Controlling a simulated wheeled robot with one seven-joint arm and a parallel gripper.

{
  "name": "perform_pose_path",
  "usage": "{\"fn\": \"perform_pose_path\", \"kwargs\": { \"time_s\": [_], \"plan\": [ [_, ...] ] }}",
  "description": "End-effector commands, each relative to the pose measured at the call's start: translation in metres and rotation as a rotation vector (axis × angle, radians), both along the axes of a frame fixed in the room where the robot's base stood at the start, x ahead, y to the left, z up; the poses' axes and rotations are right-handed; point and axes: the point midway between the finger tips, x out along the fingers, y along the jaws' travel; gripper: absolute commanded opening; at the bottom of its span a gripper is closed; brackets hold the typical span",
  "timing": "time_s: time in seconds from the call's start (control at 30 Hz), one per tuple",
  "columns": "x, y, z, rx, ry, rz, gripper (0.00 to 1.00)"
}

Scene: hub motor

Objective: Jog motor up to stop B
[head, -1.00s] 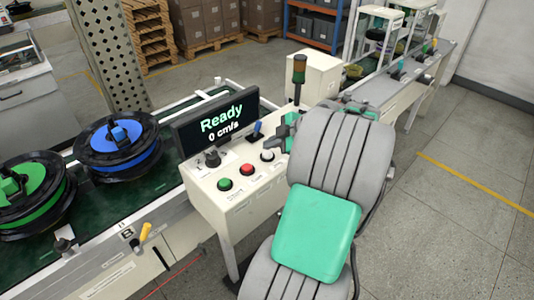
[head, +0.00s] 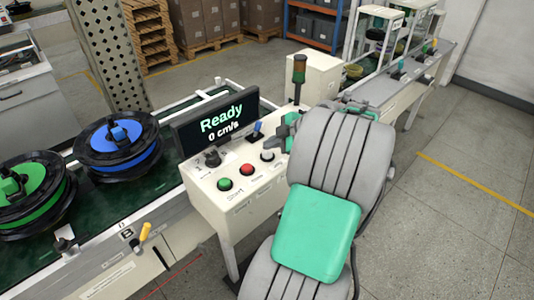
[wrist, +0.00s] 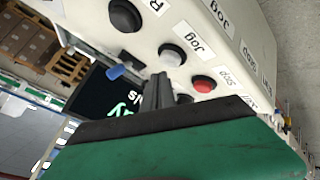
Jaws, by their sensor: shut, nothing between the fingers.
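The control box (head: 225,205) has a green button (head: 225,184), a red button (head: 247,169), a white button (head: 267,156) and a black knob (head: 212,157). Its display (head: 218,122) reads "Ready" and "0 cm/s". My gripper (head: 284,131) is shut and empty above the box's right end. In the wrist view its fingers (wrist: 158,92) appear near the white button (wrist: 172,55), beside a "Jog" label; contact cannot be told. A blue-topped motor (head: 118,148) and a green-topped motor (head: 35,190) sit on the conveyor. Stop B's label (head: 127,233) is on the front rail.
A blue lever (head: 257,130) stands beside the display, and a signal lamp (head: 299,75) rises behind. A yellow-handled lever (head: 143,236) is beside the B label. A perforated column (head: 110,55) stands behind the conveyor. Open floor lies at the right.

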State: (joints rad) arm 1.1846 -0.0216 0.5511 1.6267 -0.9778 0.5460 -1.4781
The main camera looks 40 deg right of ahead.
Motion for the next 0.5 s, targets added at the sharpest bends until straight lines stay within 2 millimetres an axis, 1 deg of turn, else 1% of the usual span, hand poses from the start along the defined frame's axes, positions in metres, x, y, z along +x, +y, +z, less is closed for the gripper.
{"fn": "perform_pose_path", "kwargs": {
  "time_s": [0.23, 0.5],
  "plan": [
    [0.0001, -0.0002, -0.0092, 0.000, -0.001, -0.001, 0.00],
    [0.0001, -0.0001, -0.0080, 0.000, 0.000, 0.000, 0.00]
  ]
}}
